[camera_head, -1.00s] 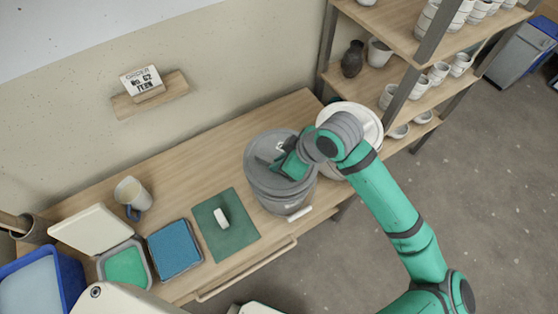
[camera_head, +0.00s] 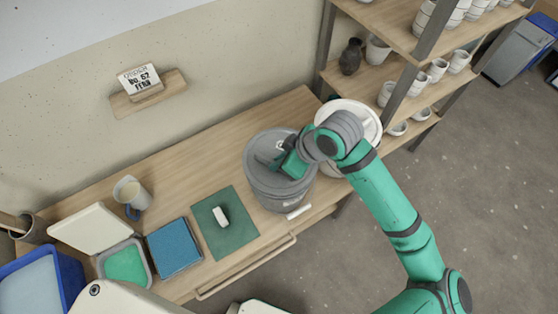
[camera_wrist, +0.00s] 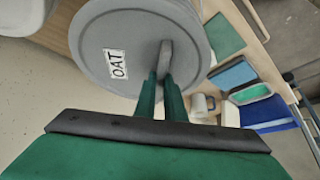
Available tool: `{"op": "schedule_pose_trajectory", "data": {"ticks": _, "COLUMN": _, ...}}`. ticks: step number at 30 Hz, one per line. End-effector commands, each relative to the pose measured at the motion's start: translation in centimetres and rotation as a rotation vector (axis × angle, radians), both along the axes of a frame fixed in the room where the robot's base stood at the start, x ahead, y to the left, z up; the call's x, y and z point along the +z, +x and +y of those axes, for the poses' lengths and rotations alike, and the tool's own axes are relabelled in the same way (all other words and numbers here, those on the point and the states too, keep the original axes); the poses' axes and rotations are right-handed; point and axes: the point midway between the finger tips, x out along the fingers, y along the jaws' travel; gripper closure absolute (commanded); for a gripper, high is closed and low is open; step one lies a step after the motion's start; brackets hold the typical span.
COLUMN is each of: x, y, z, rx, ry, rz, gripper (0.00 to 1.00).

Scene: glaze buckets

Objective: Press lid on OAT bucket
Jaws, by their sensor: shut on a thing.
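The grey OAT bucket (camera_head: 276,200) stands at the right end of the wooden workbench. Its round grey lid (camera_head: 263,178) lies over its top. In the wrist view the lid (camera_wrist: 112,28) carries a white label reading OAT and an upright grey handle (camera_wrist: 166,62). My gripper (camera_head: 282,162) is over the lid, and in the wrist view its two green fingers (camera_wrist: 159,85) are shut on that handle. I cannot tell whether the lid is fully seated on the rim.
A second, white-lidded bucket (camera_head: 362,120) stands close behind my arm. A green mat (camera_head: 236,237) with a white block (camera_head: 220,217), a blue pad (camera_head: 174,248), a green-filled tray (camera_head: 124,263) and a mug (camera_head: 130,193) lie to the left. Shelves (camera_head: 408,80) with pots stand at the right.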

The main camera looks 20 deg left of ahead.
Motion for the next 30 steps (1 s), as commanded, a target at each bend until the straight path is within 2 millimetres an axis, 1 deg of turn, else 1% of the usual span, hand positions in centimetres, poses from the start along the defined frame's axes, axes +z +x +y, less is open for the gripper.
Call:
{"op": "schedule_pose_trajectory", "data": {"ticks": 18, "x": -0.77, "y": 0.17, "z": -0.01, "rx": -0.001, "ry": 0.000, "rz": 0.000, "gripper": 1.00}}
{"op": "schedule_pose_trajectory", "data": {"ticks": 30, "x": -0.80, "y": 0.17, "z": 0.00, "rx": -0.001, "ry": 0.000, "rz": 0.000, "gripper": 1.00}}
